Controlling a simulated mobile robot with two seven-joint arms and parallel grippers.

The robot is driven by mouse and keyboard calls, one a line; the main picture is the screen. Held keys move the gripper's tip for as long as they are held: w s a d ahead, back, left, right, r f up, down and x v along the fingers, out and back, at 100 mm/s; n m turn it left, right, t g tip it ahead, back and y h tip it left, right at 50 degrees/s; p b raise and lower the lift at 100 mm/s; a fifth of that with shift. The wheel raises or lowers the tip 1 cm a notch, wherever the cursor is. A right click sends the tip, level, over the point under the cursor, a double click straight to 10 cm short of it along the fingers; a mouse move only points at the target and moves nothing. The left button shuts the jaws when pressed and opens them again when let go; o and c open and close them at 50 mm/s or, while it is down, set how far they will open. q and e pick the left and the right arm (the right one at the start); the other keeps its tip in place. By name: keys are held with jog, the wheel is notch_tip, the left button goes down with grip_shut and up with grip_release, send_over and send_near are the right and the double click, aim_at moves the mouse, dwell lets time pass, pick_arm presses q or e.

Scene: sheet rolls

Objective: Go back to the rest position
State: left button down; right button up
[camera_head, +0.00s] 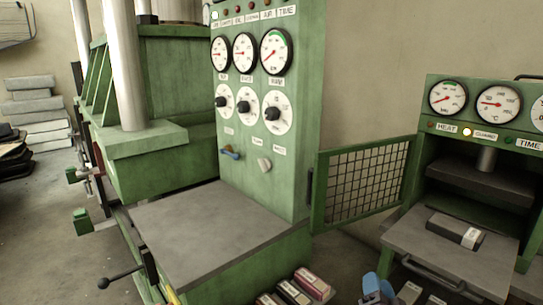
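A blue and grey part at the bottom edge, right of centre, seems to be my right gripper (374,288). It is small and cut off by the frame, and its fingers cannot be made out. It is beside several small boxes or rolls at the bottom edge, such as a red-topped one (312,283) to its left and a grey one (410,292) to its right. Whether it touches them cannot be told. My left gripper is not in view.
A large green press with a gauge panel (262,150) and a bare grey table (205,228) stands centre-left. A mesh guard (365,185) is beside it. At right, a smaller press (480,115) has a dark labelled block (453,230) on its grey plate (425,238). Grey slabs (35,103) are stacked far left.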

jog(key=s+d+f+n+g, duration=0.1)
jog(key=s+f+n+g, duration=0.2)
jog(key=s, duration=0.7)
jog(key=s+d+f+n+g+y+p, duration=0.1)
jog(key=s+f+n+g, duration=0.2)
jog(key=s+f, duration=0.5)
jog(key=s+d+f+n+g+y+p, duration=0.1)
jog(key=s+f+n+g, duration=0.2)
jog(key=s, duration=0.9)
notch_tip(320, 180, down, 2)
jog(key=shift+s+f+n, duration=0.15)
jog(key=shift+s+n, duration=0.15)
jog(key=shift+n, duration=0.5)
